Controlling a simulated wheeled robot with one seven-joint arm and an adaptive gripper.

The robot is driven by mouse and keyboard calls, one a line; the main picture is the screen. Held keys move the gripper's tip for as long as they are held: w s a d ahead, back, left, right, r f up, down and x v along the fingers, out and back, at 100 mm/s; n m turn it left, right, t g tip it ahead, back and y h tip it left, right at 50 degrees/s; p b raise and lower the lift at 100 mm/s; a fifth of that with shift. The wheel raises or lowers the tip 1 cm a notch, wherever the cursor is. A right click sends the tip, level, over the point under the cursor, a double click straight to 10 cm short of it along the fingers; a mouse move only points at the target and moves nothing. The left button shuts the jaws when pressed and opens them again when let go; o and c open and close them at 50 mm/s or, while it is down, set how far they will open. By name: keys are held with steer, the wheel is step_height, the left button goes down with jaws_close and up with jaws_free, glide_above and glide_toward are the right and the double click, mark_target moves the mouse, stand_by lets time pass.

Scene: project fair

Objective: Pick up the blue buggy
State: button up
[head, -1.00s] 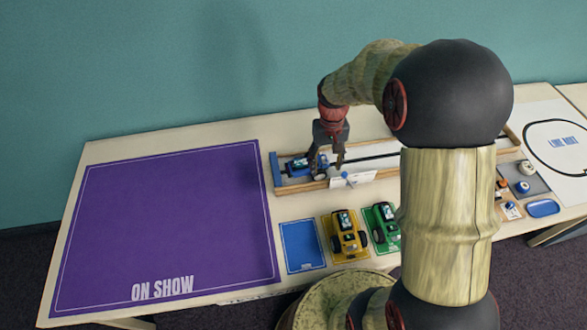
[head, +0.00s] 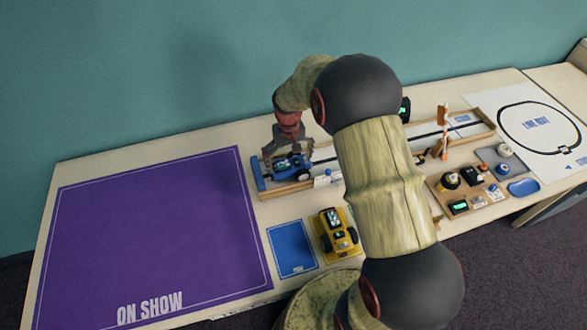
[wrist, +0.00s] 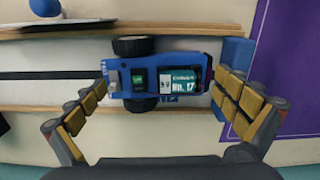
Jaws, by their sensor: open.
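The blue buggy (head: 291,166) stands at the left end of the wooden-railed track, against or close to the blue end block (head: 258,174). In the wrist view the buggy (wrist: 152,74) carries a label reading "No. 17", and dark wheels show on both long sides. My gripper (head: 287,152) is over the buggy. In the wrist view my gripper (wrist: 165,88) has its fingers apart, one by each end of the buggy. I cannot tell whether the fingers touch it.
A purple "ON SHOW" mat (head: 150,240) covers the table's left. A blue mat (head: 292,246) and a yellow buggy (head: 338,232) are in front of the track (head: 290,188). A board with small parts (head: 438,187) is at right. My arm hides part of the middle.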

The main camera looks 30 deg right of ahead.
steer(key=shift+f, duration=0.6)
steer(key=shift+c, duration=0.8)
steer(key=c, duration=0.6)
steer(key=shift+r, duration=0.15)
